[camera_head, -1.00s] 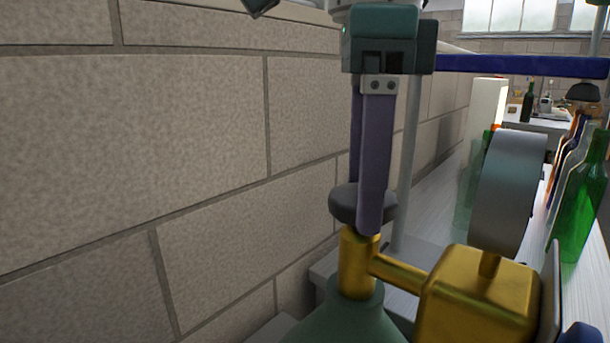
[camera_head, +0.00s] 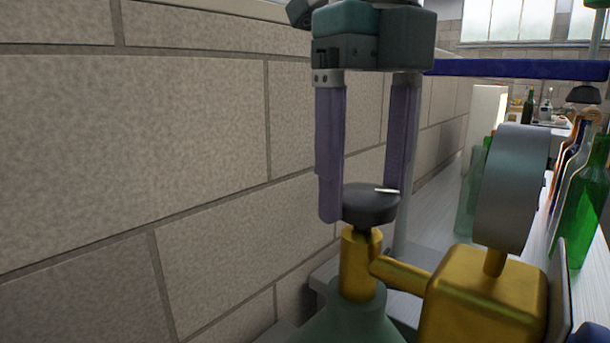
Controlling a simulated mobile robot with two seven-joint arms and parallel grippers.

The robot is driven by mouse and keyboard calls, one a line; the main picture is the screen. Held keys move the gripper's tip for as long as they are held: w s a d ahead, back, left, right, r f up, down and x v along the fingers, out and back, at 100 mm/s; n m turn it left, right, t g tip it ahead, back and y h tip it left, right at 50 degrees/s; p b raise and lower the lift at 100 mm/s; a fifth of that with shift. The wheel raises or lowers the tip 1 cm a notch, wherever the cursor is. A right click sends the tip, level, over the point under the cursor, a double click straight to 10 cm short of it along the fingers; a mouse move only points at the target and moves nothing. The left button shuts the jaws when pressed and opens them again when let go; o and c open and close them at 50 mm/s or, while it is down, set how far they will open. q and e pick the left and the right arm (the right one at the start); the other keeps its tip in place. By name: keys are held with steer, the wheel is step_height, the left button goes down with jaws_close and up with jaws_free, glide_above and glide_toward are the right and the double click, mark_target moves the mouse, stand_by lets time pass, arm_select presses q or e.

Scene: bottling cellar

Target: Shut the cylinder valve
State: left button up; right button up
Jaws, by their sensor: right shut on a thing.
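The cylinder valve has a dark round knob (camera_head: 370,208) with a white mark on its top. The knob sits on a brass stem (camera_head: 358,262) above the green cylinder (camera_head: 350,322), whose shoulder shows at the bottom. My right gripper (camera_head: 364,202) points straight down from above. Its two purple fingers stand on the left and right sides of the knob, and it is shut on the knob. The right fingertip is partly hidden behind the knob. My left gripper is not in view.
A brass block (camera_head: 482,298) with a grey round gauge (camera_head: 512,188) stands close on the right of the valve. A stone wall (camera_head: 140,150) fills the left. Green bottles (camera_head: 580,212) stand on a pale bench at the right. A blue bar (camera_head: 520,69) crosses behind.

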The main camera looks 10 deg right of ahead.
mark_target(365, 189)
steer(key=m, duration=0.5)
steer(key=shift+b, duration=0.3)
steer(key=shift+m, duration=0.4)
steer(key=o, duration=1.1)
steer(key=shift+c, duration=0.2)
step_height(365, 189, up, 10)
steer(key=p, duration=0.8)
